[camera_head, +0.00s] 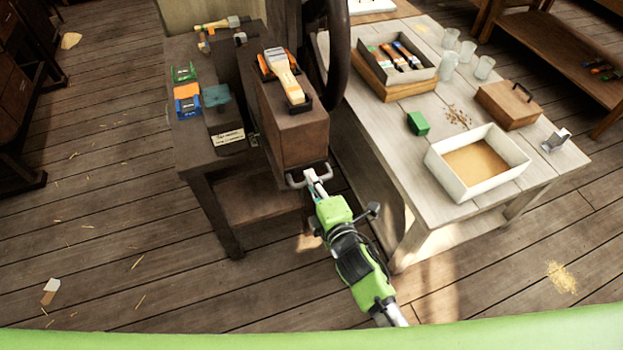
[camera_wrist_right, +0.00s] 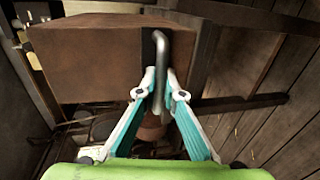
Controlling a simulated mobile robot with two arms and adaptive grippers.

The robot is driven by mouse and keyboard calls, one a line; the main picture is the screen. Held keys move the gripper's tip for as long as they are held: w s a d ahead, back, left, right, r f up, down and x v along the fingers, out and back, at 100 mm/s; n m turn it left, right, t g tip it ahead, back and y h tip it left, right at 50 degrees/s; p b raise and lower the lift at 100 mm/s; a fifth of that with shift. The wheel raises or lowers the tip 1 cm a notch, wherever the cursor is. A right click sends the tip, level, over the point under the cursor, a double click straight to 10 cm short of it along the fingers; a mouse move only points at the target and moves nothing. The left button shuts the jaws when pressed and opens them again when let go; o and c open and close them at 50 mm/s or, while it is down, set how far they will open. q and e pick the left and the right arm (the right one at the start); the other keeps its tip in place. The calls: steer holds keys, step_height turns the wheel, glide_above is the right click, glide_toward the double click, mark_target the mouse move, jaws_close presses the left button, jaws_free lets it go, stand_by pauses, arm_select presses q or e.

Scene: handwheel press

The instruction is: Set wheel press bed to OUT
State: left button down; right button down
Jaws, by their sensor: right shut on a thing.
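The brown wooden press block (camera_head: 292,130) stands on a dark bench. A pale metal bar handle (camera_head: 296,182) is on its near end face. A dark handwheel (camera_head: 338,60) rises at its right side, partly cut off at the top. My right gripper (camera_head: 313,179) is shut on the handle. In the right wrist view the metal handle (camera_wrist_right: 163,50) runs up from between the two fingertips of the right gripper (camera_wrist_right: 161,82). My left gripper is not in view. No readable bed position mark shows.
The dark bench (camera_head: 195,150) carries small coloured parts and a paper label (camera_head: 228,137). A pale table (camera_head: 400,180) at the right holds a white tray (camera_head: 478,165), a wooden box (camera_head: 508,105), a green block (camera_head: 418,123) and glasses.

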steer(key=shift+s+f, duration=0.15)
steer(key=shift+f, duration=0.05)
steer(key=c, duration=2.3)
jaws_free()
steer(key=shift+c, duration=0.2)
steer(key=shift+o, duration=0.9)
steer(key=shift+s+d+r, duration=0.1)
steer(key=shift+s+r, duration=0.05)
steer(key=shift+r, duration=0.05)
steer(key=v, duration=1.2)
